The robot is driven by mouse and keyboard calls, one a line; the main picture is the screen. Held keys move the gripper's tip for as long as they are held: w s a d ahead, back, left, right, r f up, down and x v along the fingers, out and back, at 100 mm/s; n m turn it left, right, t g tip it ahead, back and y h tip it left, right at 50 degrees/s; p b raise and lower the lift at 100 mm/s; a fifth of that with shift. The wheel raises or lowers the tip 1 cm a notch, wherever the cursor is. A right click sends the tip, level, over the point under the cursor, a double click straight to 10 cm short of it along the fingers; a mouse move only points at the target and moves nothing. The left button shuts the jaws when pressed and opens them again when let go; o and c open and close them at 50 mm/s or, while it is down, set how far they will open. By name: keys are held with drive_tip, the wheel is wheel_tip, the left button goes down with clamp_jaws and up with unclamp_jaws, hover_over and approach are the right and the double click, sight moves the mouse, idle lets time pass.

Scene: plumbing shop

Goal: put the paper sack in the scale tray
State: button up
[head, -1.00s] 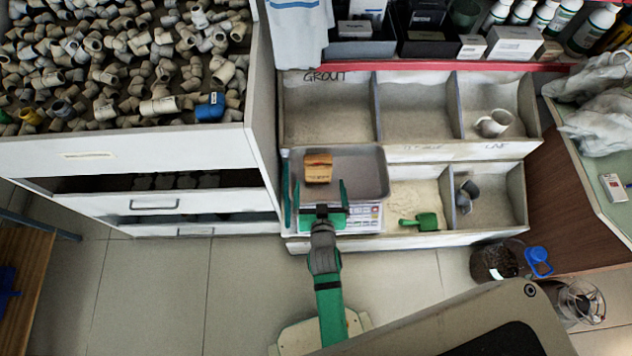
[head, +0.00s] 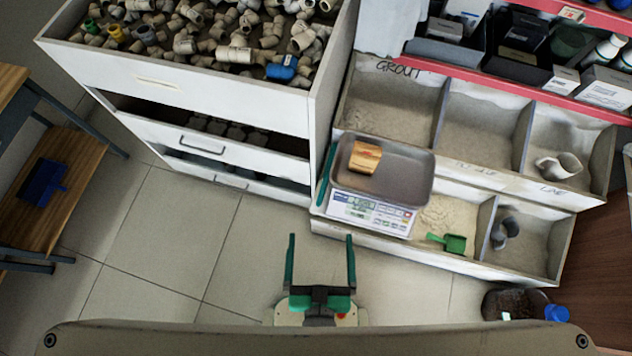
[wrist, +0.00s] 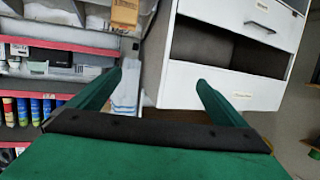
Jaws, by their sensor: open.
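The paper sack (head: 365,157) is a small tan-brown bag in the left part of the grey scale tray (head: 405,182). The tray sits on a white scale (head: 371,214) with a keypad and display. In the wrist view the sack (wrist: 125,12) shows at the top edge, partly cut off. My gripper (head: 321,262) is open and empty, with green fingers spread. It is over the floor in front of the scale, apart from the sack. In the wrist view the gripper (wrist: 158,85) has nothing between its fingers.
Bins of powder stand behind and right of the scale; one holds a green scoop (head: 449,242), another a white pitcher (head: 559,166). A white drawer cabinet (head: 190,100) full of pipe fittings is at left. A dark bucket (head: 517,304) stands at lower right. Tiled floor between is clear.

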drive_tip(key=s+r, duration=0.1)
drive_tip(key=s+a+r, duration=0.1)
drive_tip(key=r, duration=0.1)
drive_tip(key=shift+s+r, duration=0.15)
drive_tip(key=shift+s, duration=0.05)
